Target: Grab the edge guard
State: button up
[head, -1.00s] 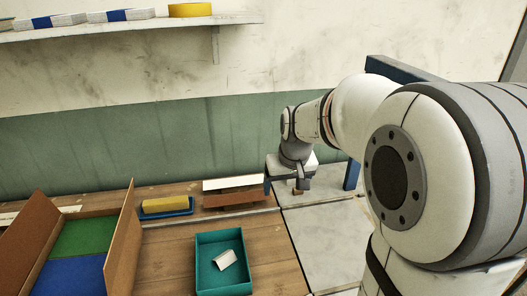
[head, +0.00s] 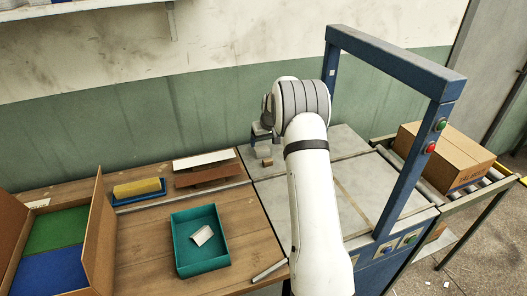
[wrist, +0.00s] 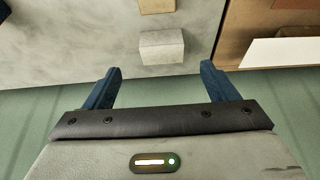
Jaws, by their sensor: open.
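I cannot tell for sure which thing is the edge guard. A small white folded piece (head: 202,235) lies tilted in the teal tray (head: 203,269). A long white strip (head: 203,159) and a brown strip (head: 207,176) lie at the back of the wooden table; the white strip also shows in the wrist view (wrist: 285,52). My gripper (wrist: 158,84) is open and empty, near the far left corner of the grey metal plate. A small grey block (wrist: 162,46) is in front of its fingers, apart from them. In the head view, my arm partly hides the gripper.
A small brown block (head: 267,162) sits by the grey one. A yellow block (head: 137,188) rests in a blue tray. A cardboard box (head: 98,255) with green and blue sheets stands left. A blue frame (head: 402,170) spans the plate at right, beside a conveyor (head: 475,175).

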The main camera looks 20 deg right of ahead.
aim_at(263, 150)
jog(key=p+x, duration=0.1)
jog(key=x, duration=0.5)
jog(key=shift+s+a, duration=0.1)
jog(key=shift+a, duration=0.05)
jog(key=c, duration=1.1)
